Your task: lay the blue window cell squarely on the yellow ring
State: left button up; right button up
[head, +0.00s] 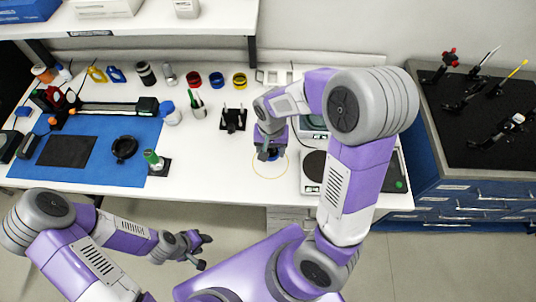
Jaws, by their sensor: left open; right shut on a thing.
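The yellow ring (257,174) is a thin circle outline on the white table top, right of the middle. My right gripper (268,155) is over the ring's far part, pointing down and shut on a small dark blue thing, which looks like the blue window cell (273,155). The fingers hide much of the cell, and I cannot tell whether it touches the table or is a little above it. My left gripper (205,252) is open and empty, low in front of the table's front edge, well away from the ring.
Scales (311,174) stand just right of the ring, partly behind my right arm. A black stand (233,119) is behind and left. Red (193,80), blue (216,80) and yellow (240,81) round pots stand farther back. A blue mat (85,175) lies left.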

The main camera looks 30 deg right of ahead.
aim_at(270, 163)
jog(key=shift+s+f, duration=0.1)
jog(key=shift+f, duration=1.3)
notch_tip(270, 163, down, 3)
jog(key=shift+f+b, duration=0.1)
jog(key=shift+b, duration=0.45)
jog(key=shift+w, duration=0.25)
jog(key=shift+s, duration=0.1)
jog(key=o, duration=1.2)
jog(key=shift+c, duration=0.2)
